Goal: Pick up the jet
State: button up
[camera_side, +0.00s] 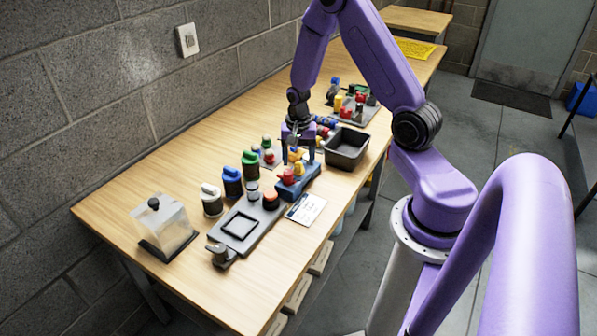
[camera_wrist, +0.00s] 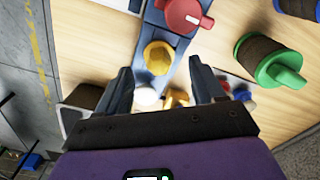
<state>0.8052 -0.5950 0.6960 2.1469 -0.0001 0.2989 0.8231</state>
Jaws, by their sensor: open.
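My gripper (camera_side: 301,150) points down over a blue stand (camera_side: 295,188) on the wooden bench. In the wrist view, my gripper (camera_wrist: 161,72) is open, with its two dark fingers apart. A yellow faceted piece (camera_wrist: 158,57) sits on the blue stand, just past the fingertips and between their lines. A white round piece (camera_wrist: 147,98) and small brass-coloured pieces (camera_wrist: 177,98) show between the fingers, partly hidden by my gripper. I cannot tell for certain which of these is the jet. A red knob-like piece (camera_wrist: 185,15) is on the stand beyond the yellow one.
A black bin (camera_side: 346,148) stands right of the stand. White, blue and green capped jars (camera_side: 232,182) stand to the left. A grey tray (camera_side: 242,228), a card (camera_side: 306,208) and a clear-covered holder (camera_side: 162,225) are nearer the front. The bench's left back area is bare.

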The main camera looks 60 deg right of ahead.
jog(key=shift+f, duration=1.1)
jog(key=c, duration=1.1)
jog(key=shift+r, duration=0.15)
